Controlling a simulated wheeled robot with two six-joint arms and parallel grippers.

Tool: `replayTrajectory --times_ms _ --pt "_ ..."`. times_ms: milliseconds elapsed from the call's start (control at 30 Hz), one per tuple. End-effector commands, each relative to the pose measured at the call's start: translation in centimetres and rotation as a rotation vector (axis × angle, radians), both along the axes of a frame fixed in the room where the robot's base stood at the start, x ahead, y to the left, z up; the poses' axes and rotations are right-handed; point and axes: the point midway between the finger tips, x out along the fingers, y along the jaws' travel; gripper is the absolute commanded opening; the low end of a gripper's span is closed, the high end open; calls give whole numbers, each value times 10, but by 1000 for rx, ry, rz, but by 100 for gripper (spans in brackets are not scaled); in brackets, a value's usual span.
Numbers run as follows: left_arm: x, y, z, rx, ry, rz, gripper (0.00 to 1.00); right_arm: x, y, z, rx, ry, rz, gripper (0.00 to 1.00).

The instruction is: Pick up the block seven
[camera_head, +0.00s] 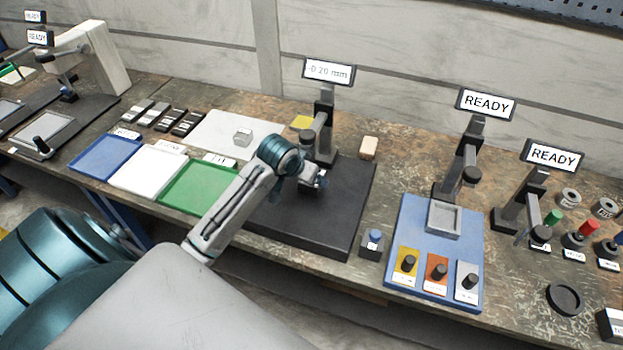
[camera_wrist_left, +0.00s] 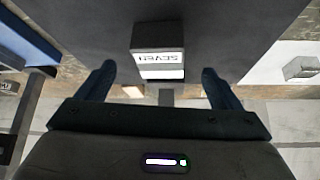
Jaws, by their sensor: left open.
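The block seven (camera_wrist_left: 158,45) is a small grey block with a white face lettered SEVEN, which reads upside down in the left wrist view. It is on the dark plate (camera_head: 282,231) of the measuring stand. My left gripper (camera_wrist_left: 160,86) is open, with one blue finger to either side of the block in that view. The block appears just beyond the fingertips, and the jaws are empty. In the head view, my left gripper (camera_head: 313,186) is low over the plate, below the stand's arm, and largely hides the block. My right gripper is not in view.
The stand (camera_head: 323,125) with a -0.20 mm display rises just behind the gripper. Blue, white and green trays (camera_head: 197,187) lie to the left. A clear block (camera_head: 243,137) sits on a white sheet (camera_head: 219,124). A blue fixture board (camera_head: 412,222) is at right.

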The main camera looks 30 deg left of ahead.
Motion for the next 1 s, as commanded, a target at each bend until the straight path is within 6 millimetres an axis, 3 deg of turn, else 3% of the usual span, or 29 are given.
replayTrajectory --times_ms 267,567,1000 --pt "20 0 -36 -3 6 1 87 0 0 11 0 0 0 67" --pt "23 1 -41 -1 3 1 87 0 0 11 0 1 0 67" --pt "23 1 -41 -2 4 0 2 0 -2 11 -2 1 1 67"
